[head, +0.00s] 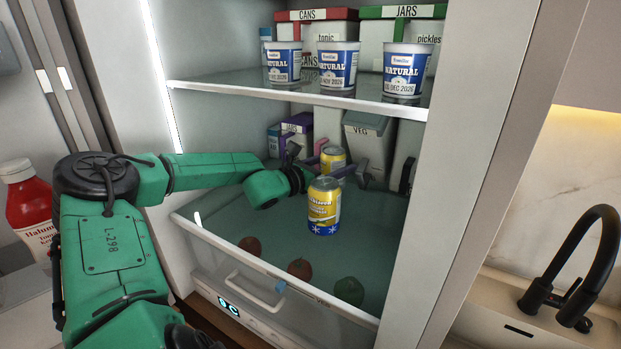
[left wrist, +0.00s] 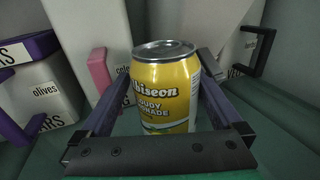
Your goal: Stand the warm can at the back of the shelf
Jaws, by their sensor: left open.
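Two yellow lemonade cans stand upright on the lower glass shelf (head: 230,215) of the open fridge. The front can (head: 323,208) shows a blue band with white snowflakes at its base. The rear can (head: 333,156) is partly hidden behind it; its base is hidden, so I cannot see whether it has that band. My left gripper (head: 334,167) is open, its fingers around the rear can. In the left wrist view a can (left wrist: 165,90) stands upright between the open fingers, its base hidden by the gripper.
Containers stand at the back, including a purple-lidded olives box (left wrist: 35,95) and a VEG box (head: 368,140). The upper shelf (head: 300,94) with yogurt cups (head: 337,66) is overhead. The drawer (head: 262,278) is below. The shelf's front left is clear.

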